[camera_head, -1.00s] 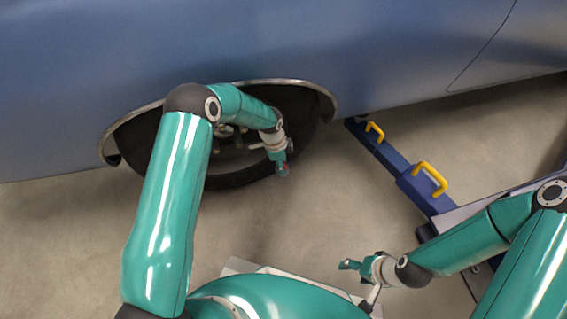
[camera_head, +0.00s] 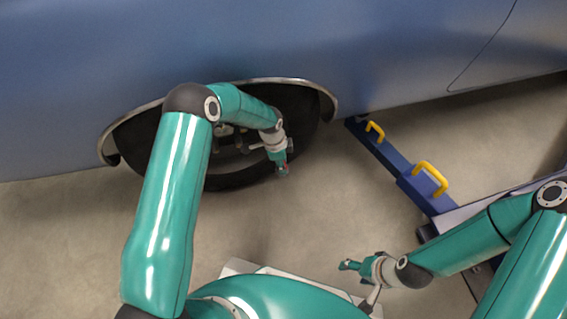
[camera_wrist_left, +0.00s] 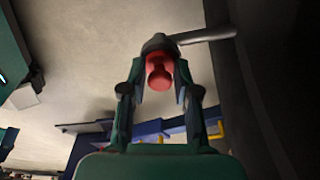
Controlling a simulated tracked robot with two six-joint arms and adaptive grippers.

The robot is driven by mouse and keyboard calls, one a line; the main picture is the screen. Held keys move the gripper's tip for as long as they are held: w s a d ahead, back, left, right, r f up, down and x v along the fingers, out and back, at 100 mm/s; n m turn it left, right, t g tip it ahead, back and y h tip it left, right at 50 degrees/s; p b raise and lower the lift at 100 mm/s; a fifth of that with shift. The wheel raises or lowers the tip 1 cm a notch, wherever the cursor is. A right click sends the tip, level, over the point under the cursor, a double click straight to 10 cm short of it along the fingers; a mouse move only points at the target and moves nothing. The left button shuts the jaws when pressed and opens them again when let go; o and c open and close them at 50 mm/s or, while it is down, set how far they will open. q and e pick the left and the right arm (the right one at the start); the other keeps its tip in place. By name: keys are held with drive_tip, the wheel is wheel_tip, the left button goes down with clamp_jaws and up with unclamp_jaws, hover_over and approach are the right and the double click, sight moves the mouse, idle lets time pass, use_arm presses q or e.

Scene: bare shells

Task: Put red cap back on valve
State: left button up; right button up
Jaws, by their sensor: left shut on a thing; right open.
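The red cap (camera_wrist_left: 158,75) shows between the fingers of my left gripper (camera_wrist_left: 160,72) in the left wrist view. In the head view the left gripper (camera_head: 283,171) points down in front of the wheel, with a little red of the cap (camera_head: 285,163) at its fingers. The gripper is shut on the cap. A grey rounded fitting with a stem, which looks like the valve (camera_wrist_left: 205,36), lies right at the cap's far end; I cannot tell whether they touch. My right gripper (camera_head: 350,265) is open and empty, low in the head view, away from the wheel.
The wheel (camera_head: 235,179) sits in the arch of a blue car (camera_head: 300,45), partly hidden by my left arm. A blue lift arm with yellow handles (camera_head: 430,177) stands to the right. The floor between the wheel and the right gripper is clear.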

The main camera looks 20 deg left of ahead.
use_arm(q)
drive_tip(key=o, duration=1.4)
drive_tip(key=shift+r, duration=0.15)
drive_tip(key=shift+r+p, duration=2.1)
drive_tip(key=shift+r, duration=1.3)
clamp_jaws()
